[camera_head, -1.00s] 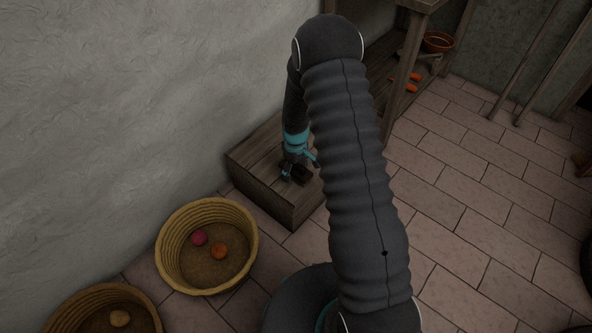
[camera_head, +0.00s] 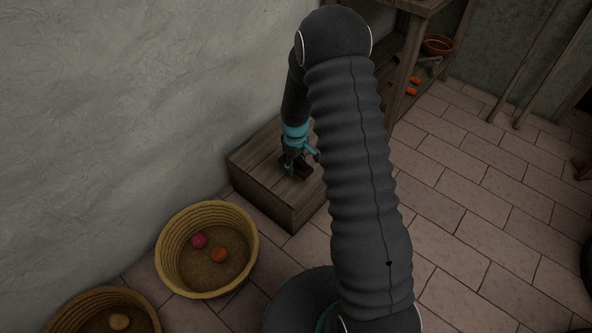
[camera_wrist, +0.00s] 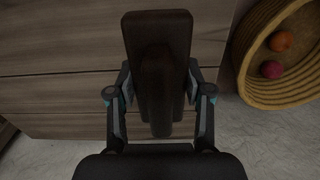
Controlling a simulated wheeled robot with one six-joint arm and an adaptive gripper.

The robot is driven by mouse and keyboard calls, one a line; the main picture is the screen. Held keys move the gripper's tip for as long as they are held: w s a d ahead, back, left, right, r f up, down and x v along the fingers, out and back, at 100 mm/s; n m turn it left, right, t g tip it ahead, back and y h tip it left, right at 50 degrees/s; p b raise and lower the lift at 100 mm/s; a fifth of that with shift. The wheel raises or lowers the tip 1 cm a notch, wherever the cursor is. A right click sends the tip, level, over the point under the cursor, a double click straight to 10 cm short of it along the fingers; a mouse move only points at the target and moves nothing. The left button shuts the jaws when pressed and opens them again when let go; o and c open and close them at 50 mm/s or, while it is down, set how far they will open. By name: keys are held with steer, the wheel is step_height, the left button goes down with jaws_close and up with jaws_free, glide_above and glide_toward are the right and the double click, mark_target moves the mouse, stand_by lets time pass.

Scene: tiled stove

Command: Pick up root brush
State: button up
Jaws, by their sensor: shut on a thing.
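The root brush, a dark brown block, shows in the wrist view (camera_wrist: 158,50) between the two fingers of my gripper (camera_wrist: 160,105). My gripper is shut on it. In the head view my gripper (camera_head: 299,160) points down over the low wooden box (camera_head: 270,197), with the dark brush (camera_head: 297,170) at its fingertips. I cannot tell whether the brush still touches the box top. Part of the box top is hidden behind my arm.
A wicker basket (camera_head: 167,262) with a red and an orange ball-like thing stands on the floor in front of the box. Another basket (camera_head: 62,308) is at the lower left. A plastered wall rises behind the box.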

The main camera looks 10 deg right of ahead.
steer(key=s+d+r, duration=0.7)
steer(key=d, duration=0.2)
steer(key=shift+s, duration=0.25)
